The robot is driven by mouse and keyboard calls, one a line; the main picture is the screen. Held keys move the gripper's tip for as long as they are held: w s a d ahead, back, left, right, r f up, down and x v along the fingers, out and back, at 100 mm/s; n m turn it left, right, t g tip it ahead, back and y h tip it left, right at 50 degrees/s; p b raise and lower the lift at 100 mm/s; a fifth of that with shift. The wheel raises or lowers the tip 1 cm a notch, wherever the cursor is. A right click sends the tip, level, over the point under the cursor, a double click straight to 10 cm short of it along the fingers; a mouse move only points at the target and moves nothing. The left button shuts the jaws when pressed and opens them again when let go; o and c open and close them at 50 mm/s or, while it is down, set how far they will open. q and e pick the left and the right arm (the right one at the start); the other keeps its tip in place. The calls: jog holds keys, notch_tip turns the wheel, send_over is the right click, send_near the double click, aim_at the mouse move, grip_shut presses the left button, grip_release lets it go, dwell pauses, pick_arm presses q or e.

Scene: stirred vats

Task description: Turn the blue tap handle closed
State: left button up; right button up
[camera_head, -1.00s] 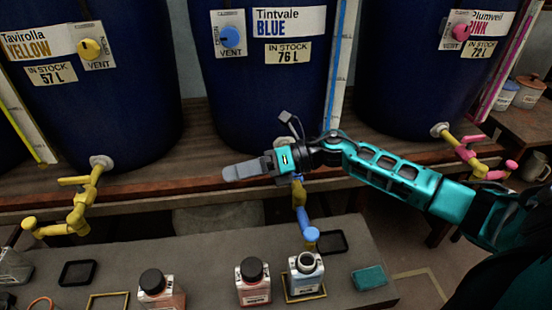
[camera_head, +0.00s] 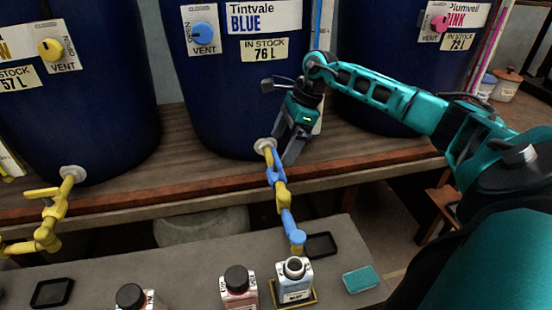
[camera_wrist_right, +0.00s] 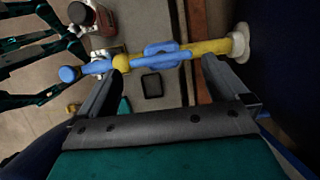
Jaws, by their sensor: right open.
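The blue tap has a yellow body with a blue handle (camera_head: 275,170) and a blue spout end (camera_head: 297,238). It sticks out from the front of the Tintvale Blue vat (camera_head: 235,80). In the right wrist view the handle (camera_wrist_right: 160,49) lies along the tap's pipe. My right gripper (camera_head: 285,150) points down at the tap, close to the vat. Its two fingers are apart, with the handle showing between and beyond the tips; I cannot tell whether they touch it. An uncapped bottle (camera_head: 295,286) stands below the spout. My left gripper is not in the head view.
A yellow tap (camera_head: 50,220) is on the left vat. Capped bottles (camera_head: 238,288) stand on the grey bench left of the uncapped one. A black tray (camera_head: 320,245) and a teal block (camera_head: 360,279) lie to its right. The wooden shelf edge runs behind the tap.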

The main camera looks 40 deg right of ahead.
aim_at(277, 155)
jog(key=x, duration=0.4)
jog(key=shift+a+f, duration=0.1)
jog(key=shift+f, duration=0.05)
jog(key=shift+w+a+f, duration=0.15)
jog(key=shift+f, duration=0.3)
jog(key=c, duration=0.8)
